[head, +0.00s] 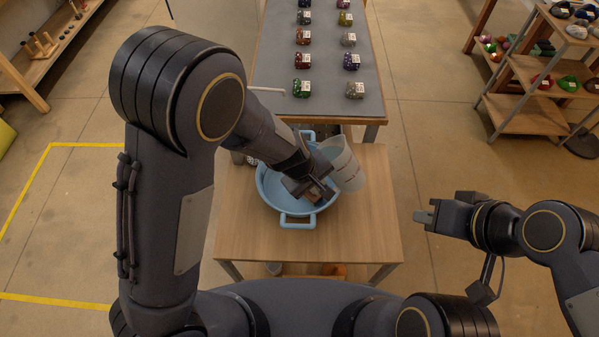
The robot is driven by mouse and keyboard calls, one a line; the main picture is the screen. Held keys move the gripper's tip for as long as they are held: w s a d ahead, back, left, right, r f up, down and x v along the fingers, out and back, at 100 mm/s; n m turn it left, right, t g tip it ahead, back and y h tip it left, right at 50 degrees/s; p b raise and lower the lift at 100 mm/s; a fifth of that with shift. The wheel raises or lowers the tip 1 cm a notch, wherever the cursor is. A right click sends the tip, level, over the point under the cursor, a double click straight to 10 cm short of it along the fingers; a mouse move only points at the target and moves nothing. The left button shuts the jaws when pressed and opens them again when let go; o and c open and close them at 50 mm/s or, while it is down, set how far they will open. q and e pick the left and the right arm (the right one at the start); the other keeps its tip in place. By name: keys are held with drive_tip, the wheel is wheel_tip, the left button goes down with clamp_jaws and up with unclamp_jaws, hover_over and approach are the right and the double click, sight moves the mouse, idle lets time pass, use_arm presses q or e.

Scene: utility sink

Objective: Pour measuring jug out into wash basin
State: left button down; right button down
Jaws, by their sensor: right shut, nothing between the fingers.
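The wash basin (298,220) is a light blue round tub with handles, standing on a small wooden table. The measuring jug (346,167) is pale and translucent with dark marks on its side. It is at the basin's right side, above the rim, leaning to the left. My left gripper (317,191) is over the basin, shut on the jug at its left side; the fingertips are partly hidden. I cannot see any liquid clearly. My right gripper (425,216) is shut and empty, off to the right of the table.
The wooden table (364,235) has bare room in front and right of the basin. Behind it is a grey-topped bench (327,75) with several small coloured items in rows. A shelf unit (537,90) stands at the back right.

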use_arm(q)
drive_tip(key=shift+w+a+f+h, duration=0.1)
drive_tip(key=shift+w+a+h, duration=0.05)
drive_tip(key=shift+a+h, duration=0.15)
drive_tip(key=shift+d+f+g+h, duration=0.1)
drive_tip(key=shift+f+g+h, duration=0.1)
drive_tip(key=shift+f+h, duration=0.3)
drive_tip(key=shift+d+f+g+h, duration=0.1)
drive_tip(key=shift+f+g+h, duration=0.1)
drive_tip(key=shift+h, duration=0.5)
idle(0.9)
drive_tip(key=shift+f+h+b, duration=0.15)
drive_tip(key=shift+h+b, duration=0.15)
drive_tip(key=shift+b, duration=0.15)
drive_tip(key=shift+f+b, duration=0.1)
drive_tip(key=shift+b, duration=0.35)
drive_tip(key=shift+d+f+n+g+h+b, duration=0.1)
drive_tip(key=shift+f+n+g+h+b, duration=0.2)
drive_tip(key=shift+f+h+b, duration=0.95)
drive_tip(key=shift+y+b, duration=0.25)
drive_tip(key=shift+b, duration=0.35)
